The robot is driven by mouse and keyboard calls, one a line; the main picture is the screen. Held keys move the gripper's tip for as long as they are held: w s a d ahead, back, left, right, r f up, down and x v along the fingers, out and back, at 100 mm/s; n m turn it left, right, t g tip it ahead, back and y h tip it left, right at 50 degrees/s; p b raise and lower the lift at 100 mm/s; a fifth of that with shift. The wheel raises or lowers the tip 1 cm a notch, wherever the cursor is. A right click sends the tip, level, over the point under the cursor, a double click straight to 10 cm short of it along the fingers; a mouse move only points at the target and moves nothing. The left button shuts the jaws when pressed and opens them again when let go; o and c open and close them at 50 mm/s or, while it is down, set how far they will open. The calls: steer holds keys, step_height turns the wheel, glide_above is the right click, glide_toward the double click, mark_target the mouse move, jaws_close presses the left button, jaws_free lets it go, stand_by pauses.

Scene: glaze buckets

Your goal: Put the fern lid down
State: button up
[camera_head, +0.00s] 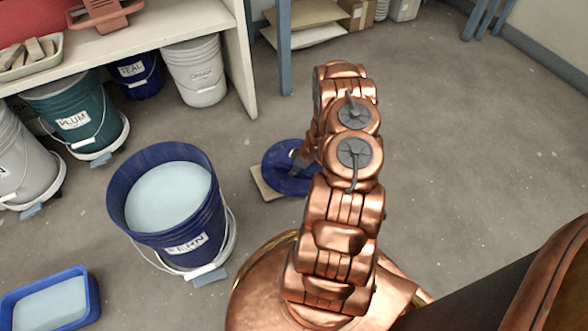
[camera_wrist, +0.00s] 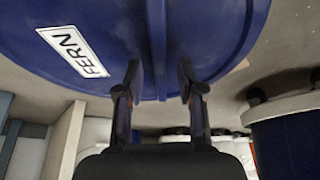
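The fern lid is a round blue disc (camera_head: 281,180) right of the fern bucket, partly hidden by my arm. It overlaps a tan board (camera_head: 265,186) on the floor; I cannot tell whether it touches it. In the wrist view the lid (camera_wrist: 205,35) fills the top, with a white FERN label (camera_wrist: 75,51) and a blue rib between my fingers. My gripper (camera_wrist: 159,75) is at the lid, its fingers spread to either side of the rib with gaps visible. The fern bucket (camera_head: 213,226) is blue, labelled, uncovered and full of pale glaze.
A teal plum bucket (camera_head: 70,108), a blue teal bucket (camera_head: 138,82) and a white bucket (camera_head: 196,73) stand under the shelf (camera_head: 152,27). A blue tray (camera_head: 86,289) of pale liquid lies lower left. The floor on the right is clear.

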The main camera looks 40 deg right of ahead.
steer(key=p+v, duration=0.3)
steer(key=v, duration=0.8)
steer(key=w+d+r+m+h, duration=0.1)
steer(key=w+d+r+h, duration=0.15)
steer(key=r, duration=0.45)
steer(key=w+d+r+m+h, duration=0.1)
steer(key=w+d+r+h, duration=0.2)
steer(key=r, duration=0.5)
step_height(320, 180, up, 13)
steer(key=s+a+m+g+h, duration=0.2)
steer(key=s+a+h, duration=0.1)
steer(key=s+a+r+g+y, duration=0.2)
steer(key=s+a+r, duration=0.2)
steer(key=s+a, duration=0.5)
steer(key=s+a+r+g+y, duration=0.2)
steer(key=s+a+r, duration=0.3)
steer(key=s+a, duration=0.4)
steer(key=s+a+r+m+g+y, duration=0.1)
steer(key=s+a+r+y, duration=0.2)
steer(key=s+a, duration=0.7)
steer(key=a+r, duration=0.1)
steer(key=a, duration=0.9)
steer(key=shift+r+g, duration=0.3)
steer(key=shift+g, duration=0.1)
steer(key=shift+a, duration=0.15)
